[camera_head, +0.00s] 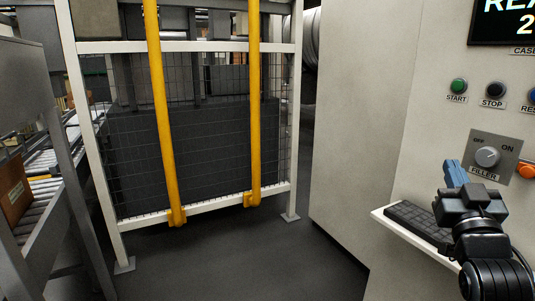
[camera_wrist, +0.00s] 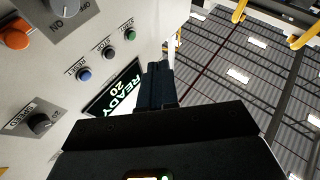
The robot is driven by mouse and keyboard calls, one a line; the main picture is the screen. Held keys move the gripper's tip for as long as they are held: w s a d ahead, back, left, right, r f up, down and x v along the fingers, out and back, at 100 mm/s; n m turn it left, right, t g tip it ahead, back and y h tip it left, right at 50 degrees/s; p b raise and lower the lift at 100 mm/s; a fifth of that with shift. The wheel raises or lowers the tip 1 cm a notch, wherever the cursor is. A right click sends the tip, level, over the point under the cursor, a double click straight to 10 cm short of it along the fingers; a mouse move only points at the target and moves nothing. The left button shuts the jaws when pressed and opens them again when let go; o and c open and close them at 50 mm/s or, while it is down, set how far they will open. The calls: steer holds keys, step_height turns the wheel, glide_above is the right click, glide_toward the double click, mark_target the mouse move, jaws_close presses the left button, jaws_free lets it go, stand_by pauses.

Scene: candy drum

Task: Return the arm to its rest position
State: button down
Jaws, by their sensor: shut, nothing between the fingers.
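My gripper (camera_head: 456,172) is at the right of the head view, raised in front of a light control cabinet (camera_head: 431,110). Its blue fingers point up and are shut with nothing between them. It is a little left of the filler knob (camera_head: 487,156), above a small shelf with a keyboard (camera_head: 417,221). Whether it touches the panel cannot be told. In the wrist view the shut fingers (camera_wrist: 155,85) stand in front of a display (camera_wrist: 117,92) that reads "READY 20" and cover part of it.
The panel carries a green start button (camera_head: 459,86), a black stop button (camera_head: 495,90) and an orange button (camera_head: 527,170). A wire guard with yellow bars (camera_head: 165,120) stands at the left centre. A roller conveyor with a box (camera_head: 14,189) is at far left. Dark floor (camera_head: 250,255) is clear between.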

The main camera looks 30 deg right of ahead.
steer(key=s+a+f+n+t+y, duration=0.1)
steer(key=s+a+f+n+y, duration=0.1)
steer(key=a+f+y, duration=0.5)
steer(key=s+a+f+n+t+y, duration=0.1)
steer(key=s+a+f+n+y, duration=0.15)
steer(key=a+f, duration=0.8)
steer(key=s+a+f+n+g+y, duration=0.2)
steer(key=s+a+y, duration=0.5)
steer(key=s+a, duration=1)
steer(key=shift+a+n+g, duration=0.2)
steer(key=shift+n+g, duration=0.2)
steer(key=shift+n, duration=0.35)
